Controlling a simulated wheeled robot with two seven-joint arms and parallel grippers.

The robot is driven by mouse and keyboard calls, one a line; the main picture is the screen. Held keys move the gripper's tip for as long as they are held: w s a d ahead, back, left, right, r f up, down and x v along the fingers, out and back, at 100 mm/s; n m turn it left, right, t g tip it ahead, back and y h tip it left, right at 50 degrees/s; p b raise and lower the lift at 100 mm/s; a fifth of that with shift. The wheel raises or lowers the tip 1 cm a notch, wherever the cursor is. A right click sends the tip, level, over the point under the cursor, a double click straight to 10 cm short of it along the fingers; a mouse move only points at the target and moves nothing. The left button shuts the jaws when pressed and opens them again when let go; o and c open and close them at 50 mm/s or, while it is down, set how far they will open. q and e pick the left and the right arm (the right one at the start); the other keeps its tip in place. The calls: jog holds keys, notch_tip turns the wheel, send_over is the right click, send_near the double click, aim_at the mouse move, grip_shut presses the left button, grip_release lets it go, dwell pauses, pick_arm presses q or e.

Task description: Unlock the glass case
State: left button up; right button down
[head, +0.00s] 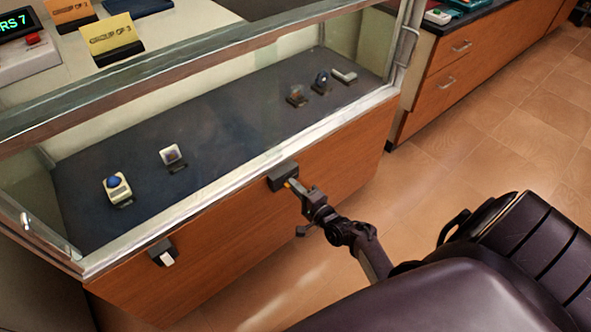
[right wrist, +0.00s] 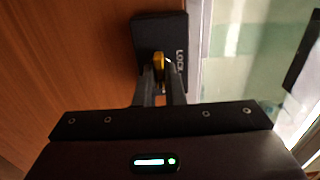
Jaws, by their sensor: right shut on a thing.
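The glass case (head: 225,112) has a wooden front panel below its glass, and its glass looks closed. A black lock box (head: 283,177) sits on that panel just under the metal rim. It also shows in the right wrist view (right wrist: 160,35), with the word LOCK on it. My right gripper (head: 297,188) is shut on a small yellow key (right wrist: 158,68) right at the lock box. The key's far end is hidden against the box, so I cannot tell how deep it sits. My left gripper is not in view.
A second black box (head: 162,251) with a white piece is on the panel at lower left. Several small devices (head: 117,187) stand on the dark shelf inside the case. Wooden drawers (head: 462,70) stand at the right. The tiled floor (head: 450,150) between is clear.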

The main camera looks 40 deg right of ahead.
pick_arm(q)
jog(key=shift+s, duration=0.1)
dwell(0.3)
pick_arm(e)
jog(key=c, duration=1.5)
grip_release()
jog(key=shift+s, duration=0.15)
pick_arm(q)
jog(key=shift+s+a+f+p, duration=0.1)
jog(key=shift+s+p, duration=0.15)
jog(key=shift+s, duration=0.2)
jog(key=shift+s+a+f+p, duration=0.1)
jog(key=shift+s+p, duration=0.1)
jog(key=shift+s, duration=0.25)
pick_arm(e)
jog(key=s, duration=0.7)
jog(key=shift+s+d, duration=0.25)
jog(key=shift+d, duration=0.05)
